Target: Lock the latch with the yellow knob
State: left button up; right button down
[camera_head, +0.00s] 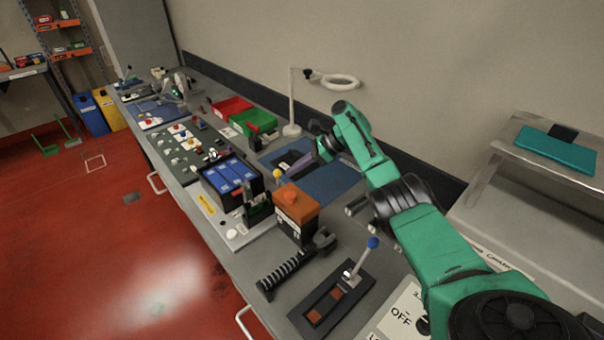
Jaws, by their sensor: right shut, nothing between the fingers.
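The yellow knob (277,173) shows near the middle of the bench, just right of a dark box holding blue battery cells (232,177). The latch body under the knob is small and partly hidden, so I cannot tell its position. My right gripper (293,170) reaches in from the right on the green arm. Its fingers are shut and empty, with their tips close to the right side of the knob. I cannot tell whether they touch it. My left gripper is not in view.
An orange-topped block (296,202) stands just in front of the knob. A blue-knobbed lever (372,243) rises from a dark plate nearer the front. Red (231,108) and green (254,120) bins and a white ring lamp (340,82) stand behind. A blue mat (326,187) lies below my arm.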

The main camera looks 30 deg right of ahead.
jog(key=w+a, duration=0.1)
jog(key=w+a+b, duration=0.1)
jog(key=a, duration=0.1)
jog(key=shift+a+r, duration=0.15)
jog(key=shift+a, duration=0.1)
jog(key=shift+w+a, duration=0.1)
jog(key=shift+a, duration=0.05)
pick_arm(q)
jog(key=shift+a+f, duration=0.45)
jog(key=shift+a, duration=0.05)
pick_arm(e)
jog(key=shift+a, duration=0.1)
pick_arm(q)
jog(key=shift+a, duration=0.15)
pick_arm(e)
jog(key=shift+a, duration=0.15)
pick_arm(q)
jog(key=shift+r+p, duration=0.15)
jog(key=shift+p, duration=0.15)
dwell(1.1)
